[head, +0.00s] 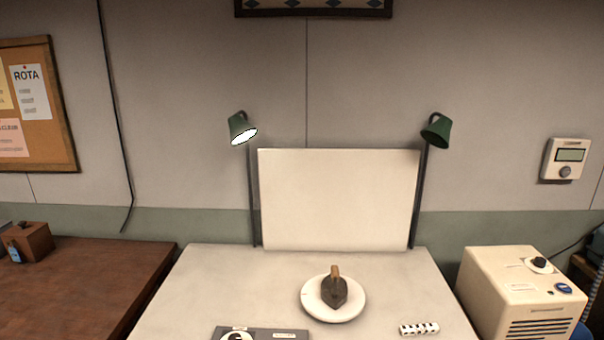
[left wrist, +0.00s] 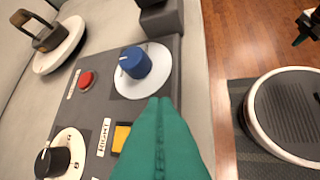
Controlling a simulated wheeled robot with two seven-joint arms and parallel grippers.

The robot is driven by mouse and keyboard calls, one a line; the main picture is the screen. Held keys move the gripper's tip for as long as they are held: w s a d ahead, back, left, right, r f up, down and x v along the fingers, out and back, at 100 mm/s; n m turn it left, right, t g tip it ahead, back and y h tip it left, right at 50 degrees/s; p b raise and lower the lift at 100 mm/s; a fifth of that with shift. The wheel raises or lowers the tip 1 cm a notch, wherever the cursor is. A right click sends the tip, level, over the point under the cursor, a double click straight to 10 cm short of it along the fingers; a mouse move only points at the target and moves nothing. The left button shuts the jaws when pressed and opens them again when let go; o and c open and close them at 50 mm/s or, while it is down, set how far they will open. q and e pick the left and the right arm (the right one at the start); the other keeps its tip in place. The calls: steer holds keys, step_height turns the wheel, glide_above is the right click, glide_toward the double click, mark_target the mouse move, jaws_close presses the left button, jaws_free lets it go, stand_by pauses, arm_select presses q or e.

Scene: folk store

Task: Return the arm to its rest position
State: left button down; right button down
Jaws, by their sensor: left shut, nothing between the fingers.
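My left gripper (left wrist: 160,104) shows in the left wrist view as green fingers pressed together, shut and empty. It is over the grey control panel (left wrist: 112,107), with its tip just below the blue knob (left wrist: 136,63) in the picture. I cannot tell whether it touches the panel. The panel also shows at the bottom edge of the head view (head: 262,333), cut off. Neither arm shows in the head view.
An old iron (head: 334,290) stands on a white round plate (head: 356,298) on the pale table (head: 220,275). Two green lamps flank a white backboard (head: 340,200); the left lamp (head: 241,129) is lit. A cream box (head: 515,285) stands right.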

arm_select(q)
steer(key=s+d+f+n+y, duration=0.25)
steer(key=s+n, duration=0.45)
steer(key=s, duration=0.7)
steer(key=s+a+n+y, duration=0.5)
steer(key=s+a+n, duration=0.5)
steer(key=s+a, duration=0.15)
step_height(320, 180, down, 24)
steer(key=d+g, duration=0.1)
steer(key=g, duration=0.1)
steer(key=s+a+f+g+b, duration=0.1)
steer(key=s+a+f, duration=0.2)
steer(key=s+f, duration=1.5)
steer(key=shift+f+m+b, duration=0.3)
steer(key=shift+f+b, duration=0.05)
steer(key=shift+b, duration=0.05)
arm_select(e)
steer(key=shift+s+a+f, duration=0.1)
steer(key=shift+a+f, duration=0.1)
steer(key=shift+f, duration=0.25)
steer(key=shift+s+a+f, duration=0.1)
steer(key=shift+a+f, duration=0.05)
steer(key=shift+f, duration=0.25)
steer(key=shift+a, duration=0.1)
